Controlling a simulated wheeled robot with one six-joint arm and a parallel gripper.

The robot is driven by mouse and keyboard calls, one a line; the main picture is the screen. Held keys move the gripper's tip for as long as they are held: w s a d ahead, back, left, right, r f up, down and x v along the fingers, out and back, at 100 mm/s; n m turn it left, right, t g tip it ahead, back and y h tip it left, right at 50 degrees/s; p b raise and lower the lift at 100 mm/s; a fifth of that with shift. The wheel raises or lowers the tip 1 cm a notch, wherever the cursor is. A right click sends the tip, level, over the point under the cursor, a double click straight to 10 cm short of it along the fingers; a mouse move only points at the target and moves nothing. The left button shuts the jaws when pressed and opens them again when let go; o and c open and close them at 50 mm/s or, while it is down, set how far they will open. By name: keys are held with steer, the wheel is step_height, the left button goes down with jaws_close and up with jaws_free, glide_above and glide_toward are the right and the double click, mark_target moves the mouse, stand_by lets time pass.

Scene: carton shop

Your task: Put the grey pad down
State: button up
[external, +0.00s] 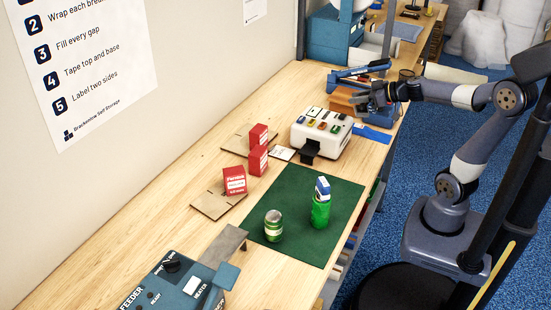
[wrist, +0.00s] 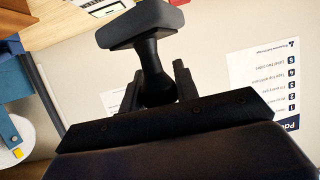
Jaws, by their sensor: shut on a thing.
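The grey pad (wrist: 140,24), a dark rounded block on a short stem with a ball-like lower end, shows in the wrist view. My gripper (wrist: 157,86) is shut on its stem end, and the pad sticks out beyond the fingers. In the external view my gripper (external: 366,97) is at the back right of the bench, above the brown and blue items there. The pad is too small and dark to make out clearly in that view.
A white box with coloured buttons (external: 322,131) stands in front of my gripper. Red cartons (external: 235,181) stand left. A teal feeder (external: 165,290) is at the front.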

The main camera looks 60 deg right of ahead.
mark_target(365, 106)
steer(key=shift+s+d+f+m+h, duration=0.15)
steer(key=shift+s+d+f+h, duration=0.1)
steer(key=shift+s+d, duration=0.3)
steer(key=shift+s+d+f+m+h, duration=0.15)
steer(key=shift+s+d+f, duration=0.1)
steer(key=shift+s+d, duration=0.25)
step_height(365, 106, down, 20)
steer(key=b, duration=0.5)
steer(key=shift+w+a+f, duration=0.1)
steer(key=shift+a+f, duration=0.05)
steer(key=shift+f+b, duration=0.2)
steer(key=shift+b, duration=0.1)
steer(key=o, duration=1)
steer(key=shift+r, duration=0.15)
